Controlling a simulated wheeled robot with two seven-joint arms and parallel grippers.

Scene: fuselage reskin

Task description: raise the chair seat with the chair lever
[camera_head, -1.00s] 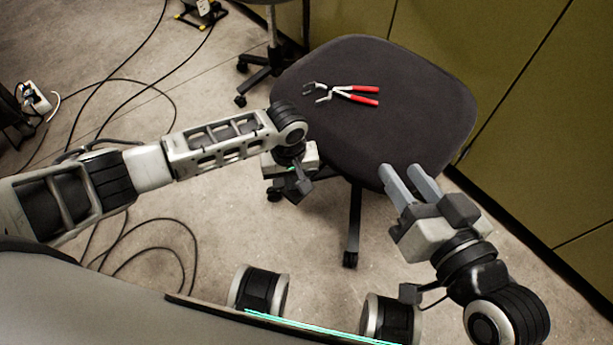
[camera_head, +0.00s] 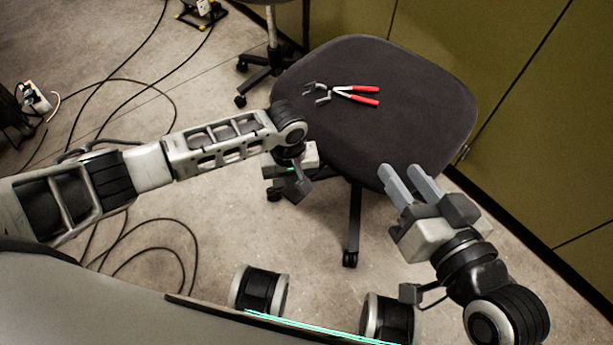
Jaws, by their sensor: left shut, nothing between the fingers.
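The dark chair seat (camera_head: 420,110) fills the upper middle of the head view, with its star base (camera_head: 354,225) partly showing below. The chair lever cannot be made out; the seat and my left arm cover the area below the left edge. My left gripper (camera_head: 300,187) is at the seat's near left edge, lower than its top; its fingers are mostly hidden, and it is shut with nothing held. My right gripper (camera_head: 405,172) is open and empty, with its two grey fingers pointing at the seat's near edge and overlapping it in the picture.
Red-handled pliers (camera_head: 345,93) lie on the seat. Olive panels (camera_head: 540,110) stand close behind and to the right. Another chair's base (camera_head: 265,70) is at the back. Black cables (camera_head: 150,225) lie on the floor at left.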

